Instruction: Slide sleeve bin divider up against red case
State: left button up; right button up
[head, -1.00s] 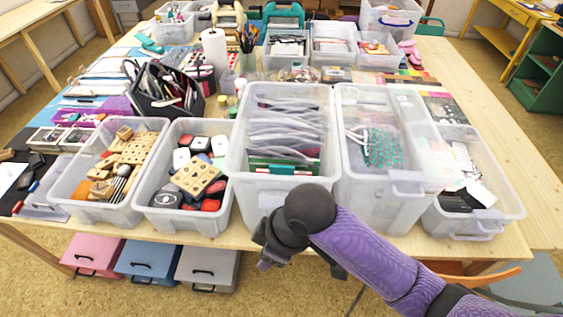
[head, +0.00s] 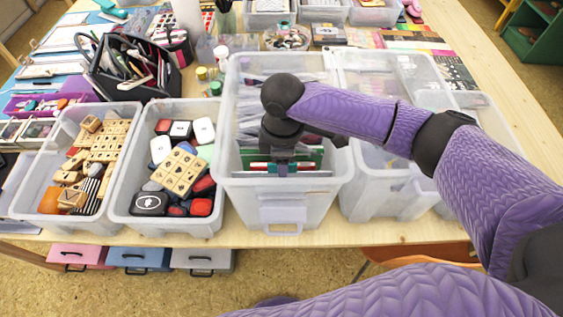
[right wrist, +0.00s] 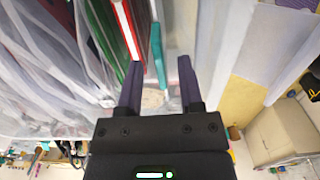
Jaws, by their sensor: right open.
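My right gripper (head: 283,160) points down into the clear sleeve bin (head: 285,190), near its front wall. It is open. In the right wrist view its fingers (right wrist: 159,66) stand on either side of a thin teal divider (right wrist: 157,50), with a gap on the right; whether the left finger touches it I cannot tell. Pale sleeves (right wrist: 60,50) fill the bin beyond the case. In the head view my wrist hides much of the bin. My left gripper is out of view.
A bin of rubber stamps and inkpads (head: 165,225) stands close on the left, with a bin of wooden stamps (head: 85,222) beyond it. Another clear bin (head: 372,205) stands close on the right, partly behind my arm. The wooden table edge (head: 390,232) runs just in front.

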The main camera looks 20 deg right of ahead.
jog(key=shift+s+f, duration=0.1)
jog(key=shift+f, duration=0.8)
jog(key=shift+c, duration=0.3)
grip_shut()
dwell(0.4)
